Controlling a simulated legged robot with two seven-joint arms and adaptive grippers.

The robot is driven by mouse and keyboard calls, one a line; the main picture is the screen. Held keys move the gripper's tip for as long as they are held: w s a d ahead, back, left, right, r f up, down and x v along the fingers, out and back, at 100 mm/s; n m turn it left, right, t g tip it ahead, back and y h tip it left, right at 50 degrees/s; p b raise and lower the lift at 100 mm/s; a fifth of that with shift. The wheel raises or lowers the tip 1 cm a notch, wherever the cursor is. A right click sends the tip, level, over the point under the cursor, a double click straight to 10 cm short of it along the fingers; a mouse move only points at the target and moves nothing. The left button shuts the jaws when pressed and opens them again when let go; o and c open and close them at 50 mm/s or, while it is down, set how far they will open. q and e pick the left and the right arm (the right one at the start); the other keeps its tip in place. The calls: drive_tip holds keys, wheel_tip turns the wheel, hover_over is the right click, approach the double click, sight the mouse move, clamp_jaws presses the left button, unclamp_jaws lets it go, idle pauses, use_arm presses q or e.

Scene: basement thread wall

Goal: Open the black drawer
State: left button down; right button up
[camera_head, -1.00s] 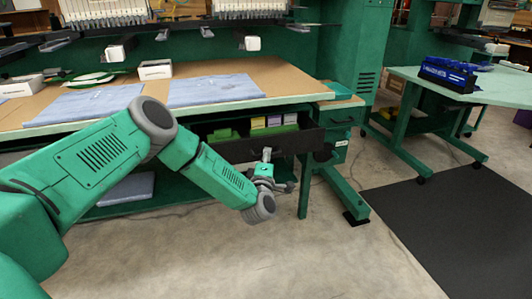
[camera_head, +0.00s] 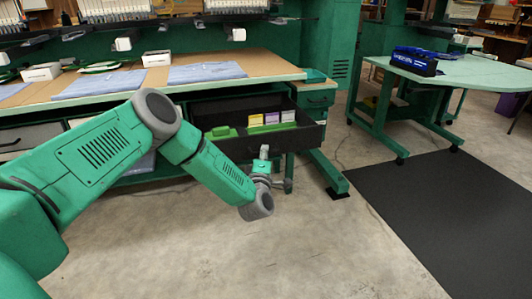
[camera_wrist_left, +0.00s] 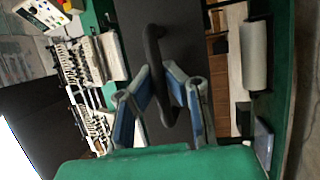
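The black drawer (camera_head: 225,148) stands open under the green worktable in the head view, with its inside showing. My left gripper (camera_head: 264,152) is at its front panel. In the left wrist view, the dark drawer front (camera_wrist_left: 190,45) fills the middle and its curved black handle (camera_wrist_left: 153,45) runs between the two blue-padded fingers of my left gripper (camera_wrist_left: 158,78). The fingertips close in on both sides of the handle. The handle is hidden behind my gripper in the head view. My right gripper is not in view.
Small boxes (camera_head: 271,118) and green items lie in the drawer. Folded blue cloths (camera_head: 207,72) lie on the worktable (camera_head: 262,65). A green-legged table (camera_head: 470,75) with a blue bin (camera_head: 415,60) stands right. The floor before the drawer is clear, with a black mat (camera_head: 440,205) at right.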

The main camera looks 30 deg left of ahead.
use_arm(q)
drive_tip(key=shift+s+f, duration=0.2)
drive_tip(key=shift+f, duration=0.1)
drive_tip(key=c, duration=1.6)
unclamp_jaws()
drive_tip(key=shift+r, duration=0.1)
drive_tip(key=v, duration=1.2)
drive_tip(key=shift+w, duration=0.1)
